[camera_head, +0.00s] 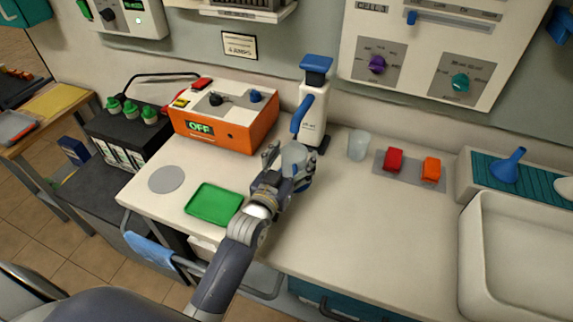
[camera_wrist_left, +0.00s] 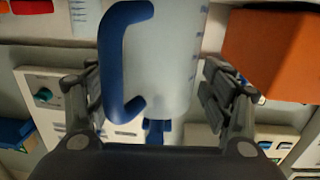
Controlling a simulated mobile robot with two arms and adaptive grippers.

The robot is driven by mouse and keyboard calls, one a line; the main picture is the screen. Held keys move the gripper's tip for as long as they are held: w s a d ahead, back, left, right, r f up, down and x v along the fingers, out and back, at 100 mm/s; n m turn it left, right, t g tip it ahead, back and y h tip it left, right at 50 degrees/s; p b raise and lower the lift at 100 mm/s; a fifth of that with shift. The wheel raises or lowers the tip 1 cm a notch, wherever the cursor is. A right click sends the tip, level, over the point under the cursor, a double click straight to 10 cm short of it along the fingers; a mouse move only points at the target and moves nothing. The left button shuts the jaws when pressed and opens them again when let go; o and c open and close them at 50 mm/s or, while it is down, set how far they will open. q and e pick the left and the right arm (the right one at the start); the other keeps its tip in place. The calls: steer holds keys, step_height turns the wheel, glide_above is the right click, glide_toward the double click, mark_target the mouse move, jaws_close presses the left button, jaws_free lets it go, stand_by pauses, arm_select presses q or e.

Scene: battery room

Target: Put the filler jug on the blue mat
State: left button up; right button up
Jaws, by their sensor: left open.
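The filler jug (camera_head: 294,156) is translucent, with a blue handle and measuring marks that show in the left wrist view (camera_wrist_left: 177,65). It stands on the counter in front of the white bottle with a blue top. My left gripper (camera_head: 289,174) is open, with its fingers on either side of the jug; in the left wrist view gaps show between fingers and wall. The fingers partly hide the jug in the head view. A blue-teal ribbed mat (camera_head: 535,188) lies at the far right behind the sink, with a blue funnel (camera_head: 508,166) on it. My right gripper is out of view.
The blue-topped bottle (camera_head: 313,103) and a clear cup (camera_head: 359,145) stand behind the jug. An orange unit (camera_head: 240,130) and a green tray (camera_head: 214,204) are to the left. Red and orange caps sit on a grey pad (camera_head: 411,168). The counter's middle right is clear, up to the sink (camera_head: 520,250).

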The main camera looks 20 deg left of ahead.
arm_select(q)
steer(key=shift+r, duration=0.1)
steer(key=s, duration=0.3)
steer(key=s+b, duration=0.1)
steer(key=s, duration=0.3)
steer(key=s+a, duration=0.1)
steer(key=s, duration=0.3)
steer(key=shift+r, duration=0.25)
steer(key=shift+s+r, duration=0.15)
steer(key=shift+s, duration=0.3)
